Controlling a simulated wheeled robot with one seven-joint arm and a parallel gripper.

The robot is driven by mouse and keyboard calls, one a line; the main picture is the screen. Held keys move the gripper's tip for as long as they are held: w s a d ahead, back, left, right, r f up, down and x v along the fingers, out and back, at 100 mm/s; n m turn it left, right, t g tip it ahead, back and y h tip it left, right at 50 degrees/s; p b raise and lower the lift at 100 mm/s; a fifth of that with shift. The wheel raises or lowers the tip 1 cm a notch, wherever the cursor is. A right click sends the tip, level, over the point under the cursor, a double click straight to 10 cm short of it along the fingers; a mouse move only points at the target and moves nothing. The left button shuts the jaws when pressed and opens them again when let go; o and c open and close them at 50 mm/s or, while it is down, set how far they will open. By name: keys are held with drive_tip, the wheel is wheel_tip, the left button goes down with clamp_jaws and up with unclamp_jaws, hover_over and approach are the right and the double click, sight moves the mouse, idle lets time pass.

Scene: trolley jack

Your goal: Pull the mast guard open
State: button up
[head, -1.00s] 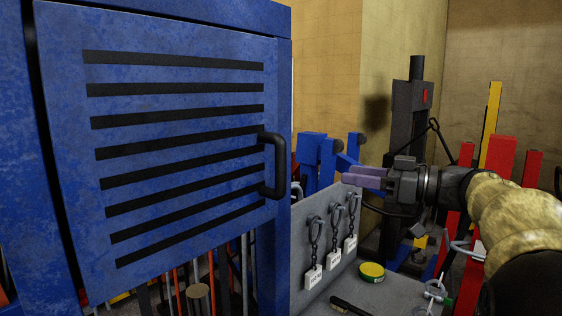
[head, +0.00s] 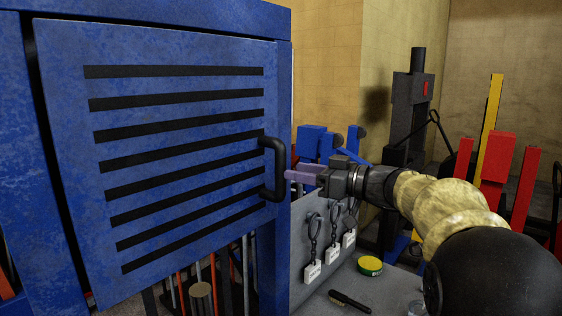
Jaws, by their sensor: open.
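The mast guard (head: 215,85) is a blue slatted panel with several dark horizontal slots. It fills the left of the head view and sits in a blue frame. Its black bar handle (head: 281,168) is upright near the panel's right edge. My gripper (head: 291,177) is just right of the handle, its purple fingers pointing left at the bar's height. The fingertips are beside or around the bar; I cannot tell which, as the far finger is largely hidden. The jaws are open, with nothing seen held.
Below my gripper, a grey tray (head: 322,290) has hooks with white tags (head: 312,271) on its back wall. A yellow-green tin (head: 370,265) and a brush (head: 349,301) lie on it. Blue and red stands and a dark column (head: 406,110) stand behind.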

sight(281, 168)
drive_tip(key=p+x, duration=0.1)
drive_tip(key=x, duration=0.4)
drive_tip(key=shift+w+a+p, duration=0.15)
drive_tip(key=shift+a+p, duration=0.15)
clamp_jaws()
